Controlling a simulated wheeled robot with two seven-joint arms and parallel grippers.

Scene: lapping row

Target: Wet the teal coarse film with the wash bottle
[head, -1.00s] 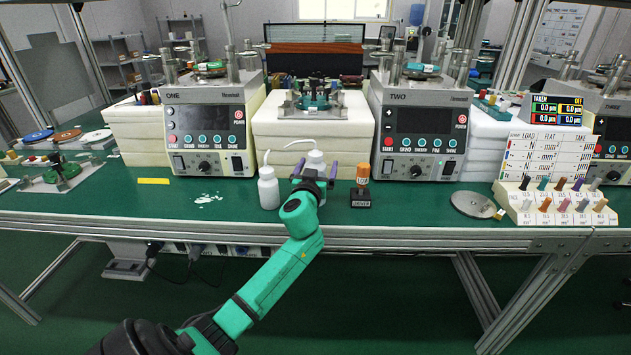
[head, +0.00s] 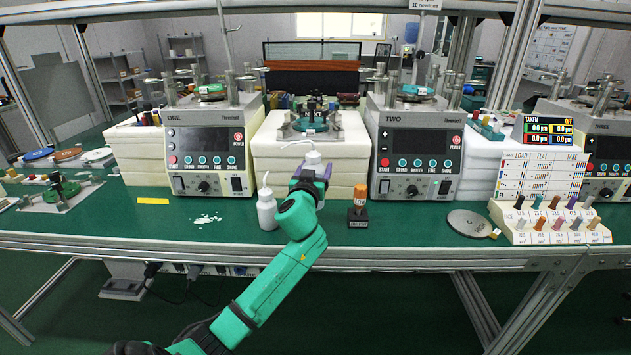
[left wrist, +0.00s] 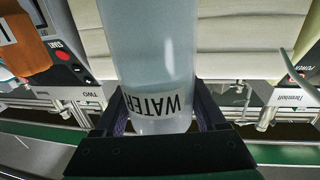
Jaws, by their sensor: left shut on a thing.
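My left gripper (head: 309,180) is shut on a white wash bottle (head: 313,159), upright in front of the middle foam stack. In the left wrist view the bottle (left wrist: 155,60) shows an upside-down WATER label between the two fingers (left wrist: 162,120). Its lower part is hidden behind my gripper in the head view. My right gripper is not in view.
A second white bottle (head: 267,207) stands just left of my gripper. A stamp with an orange top (head: 360,200) stands to the right. A grey disc (head: 470,223) and a peg rack (head: 550,225) lie further right. A white spill (head: 207,219) marks the bench at left.

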